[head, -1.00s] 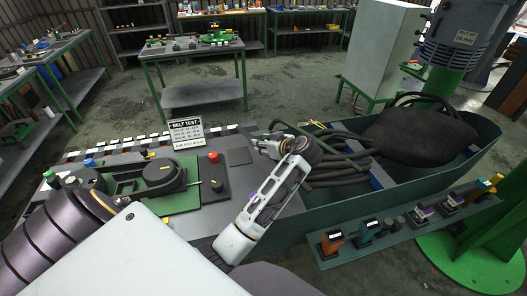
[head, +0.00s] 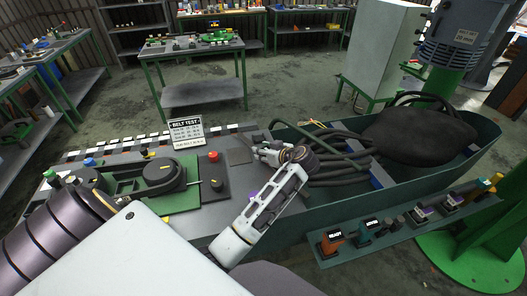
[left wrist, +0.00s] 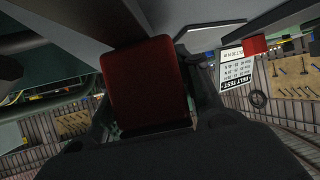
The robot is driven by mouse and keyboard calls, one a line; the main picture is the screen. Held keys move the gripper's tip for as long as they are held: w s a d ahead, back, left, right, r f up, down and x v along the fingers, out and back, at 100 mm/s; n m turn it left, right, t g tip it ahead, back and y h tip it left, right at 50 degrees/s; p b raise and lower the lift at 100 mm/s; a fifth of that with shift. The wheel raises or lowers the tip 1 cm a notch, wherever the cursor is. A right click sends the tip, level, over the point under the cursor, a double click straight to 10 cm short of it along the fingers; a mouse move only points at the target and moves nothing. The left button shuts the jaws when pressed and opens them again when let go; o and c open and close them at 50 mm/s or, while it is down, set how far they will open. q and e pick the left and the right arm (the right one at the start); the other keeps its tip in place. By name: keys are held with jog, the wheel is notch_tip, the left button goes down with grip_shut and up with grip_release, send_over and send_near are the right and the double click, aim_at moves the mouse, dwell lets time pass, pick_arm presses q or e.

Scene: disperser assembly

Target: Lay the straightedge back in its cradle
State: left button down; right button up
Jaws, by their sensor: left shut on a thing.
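My left gripper (head: 264,150) is over the right end of the grey bench, beside the green trough. In the left wrist view its dark fingers close on a dark red block (left wrist: 147,85). The block looks like the grip of the straightedge, but this is not certain. A grey flat part with a bright edge (left wrist: 232,34) runs above it; I cannot tell if it belongs to the held thing. In the head view the gripper hides most of what it holds. I cannot pick out the cradle for certain. My right gripper is not in view.
A belt test sign (head: 186,132) stands at the bench's back. A red-button box (head: 213,175) and a black-and-green fixture (head: 160,180) are left of the gripper. The green trough (head: 400,205) holds black hoses (head: 335,150). A tool rack (head: 400,228) lines its front.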

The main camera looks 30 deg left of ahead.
pick_arm(q)
jog(key=shift+f, duration=0.4)
jog(key=c, duration=1.2)
grip_release()
jog(key=shift+c, duration=0.2)
jog(key=shift+o, duration=1.3)
jog(key=shift+r, duration=0.25)
